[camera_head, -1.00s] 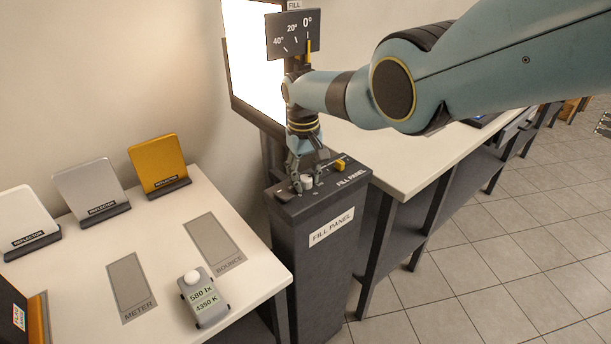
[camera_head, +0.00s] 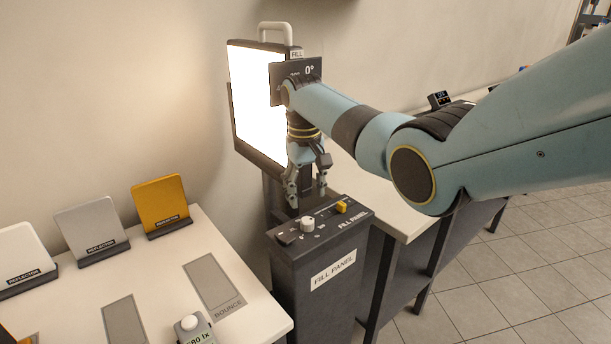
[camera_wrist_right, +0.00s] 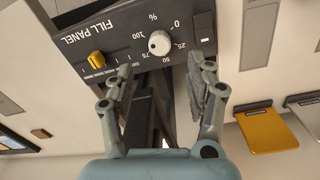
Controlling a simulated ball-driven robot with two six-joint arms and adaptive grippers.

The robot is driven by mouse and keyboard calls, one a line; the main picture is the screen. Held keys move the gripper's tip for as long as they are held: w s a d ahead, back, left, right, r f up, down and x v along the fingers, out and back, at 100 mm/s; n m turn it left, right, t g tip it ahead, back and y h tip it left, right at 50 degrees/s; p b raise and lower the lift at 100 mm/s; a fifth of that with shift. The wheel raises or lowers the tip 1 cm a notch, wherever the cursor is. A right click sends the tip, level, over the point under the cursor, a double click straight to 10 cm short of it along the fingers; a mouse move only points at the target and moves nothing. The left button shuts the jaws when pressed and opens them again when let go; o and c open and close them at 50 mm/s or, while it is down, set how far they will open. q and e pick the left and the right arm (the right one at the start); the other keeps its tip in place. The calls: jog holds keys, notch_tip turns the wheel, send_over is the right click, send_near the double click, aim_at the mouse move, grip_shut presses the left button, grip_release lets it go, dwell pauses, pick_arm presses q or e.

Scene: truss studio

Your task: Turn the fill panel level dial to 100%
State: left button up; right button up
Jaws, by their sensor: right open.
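The fill panel level dial is a white round knob (camera_head: 307,224) on top of the dark fill panel stand (camera_head: 318,290). In the right wrist view the knob (camera_wrist_right: 160,43) has printed marks from 0 to 100 % around it; I cannot tell which mark its pointer faces. My right gripper (camera_head: 307,197) is above the knob, apart from it, with its fingers pointing down. In the right wrist view the gripper (camera_wrist_right: 164,72) is open and empty, with the knob beyond the gap between its fingertips. My left gripper is not in view.
A yellow knob (camera_head: 341,207) sits beside the dial. The lit panel (camera_head: 256,100) stands behind, with a dark angle plate partly hidden by my right arm. A white table (camera_head: 250,310) with reflectors stands at left; another white table lies behind the stand at right.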

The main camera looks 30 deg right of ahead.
notch_tip(320, 180, up, 4)
jog(key=shift+a+r, duration=0.1)
dwell(0.4)
